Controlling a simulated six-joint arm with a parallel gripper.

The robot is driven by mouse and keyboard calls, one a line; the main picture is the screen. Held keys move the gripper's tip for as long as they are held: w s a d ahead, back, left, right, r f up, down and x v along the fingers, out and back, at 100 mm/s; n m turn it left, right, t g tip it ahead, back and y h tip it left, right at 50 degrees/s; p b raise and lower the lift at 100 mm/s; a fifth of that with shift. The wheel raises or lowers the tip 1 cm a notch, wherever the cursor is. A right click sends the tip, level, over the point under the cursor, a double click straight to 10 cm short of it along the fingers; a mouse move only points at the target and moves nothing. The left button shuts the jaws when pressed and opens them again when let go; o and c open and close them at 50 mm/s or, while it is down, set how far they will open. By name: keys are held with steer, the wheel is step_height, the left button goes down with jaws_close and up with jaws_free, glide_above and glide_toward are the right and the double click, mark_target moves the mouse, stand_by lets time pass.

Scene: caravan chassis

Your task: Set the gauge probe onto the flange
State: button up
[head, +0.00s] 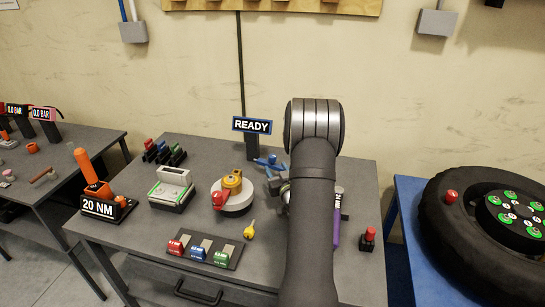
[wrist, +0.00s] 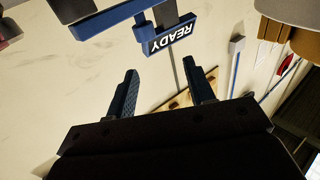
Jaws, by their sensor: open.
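My gripper (wrist: 163,72) is open in the wrist view, with nothing between its two fingers. I cannot tell for sure which thing is the gauge probe. A round white base with a brass-yellow top and a red part (head: 219,200) stands mid-table, left of my arm. A blue several-armed piece (head: 270,163) lies below the READY sign (head: 252,125); this sign also shows tilted in the wrist view (wrist: 172,37). No flange can be named with certainty; a black hub with green-ringed spots (head: 512,217) sits in the tyre at right.
The grey table (head: 140,245) also holds an orange-handled tool by a 20 NM plate (head: 103,208), a white-grey device (head: 172,190), a tray with red, blue and green blocks (head: 205,250), a yellow key-like piece (head: 249,229) and a red-topped post (head: 368,236).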

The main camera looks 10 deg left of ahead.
mark_target(274, 158)
steer(key=shift+m+h, duration=0.4)
steer(key=shift+h, duration=0.1)
steer(key=x, duration=0.7)
steer(key=d+f+x, duration=0.1)
steer(key=x, duration=0.2)
steer(key=shift+w, duration=0.55)
jaws_close()
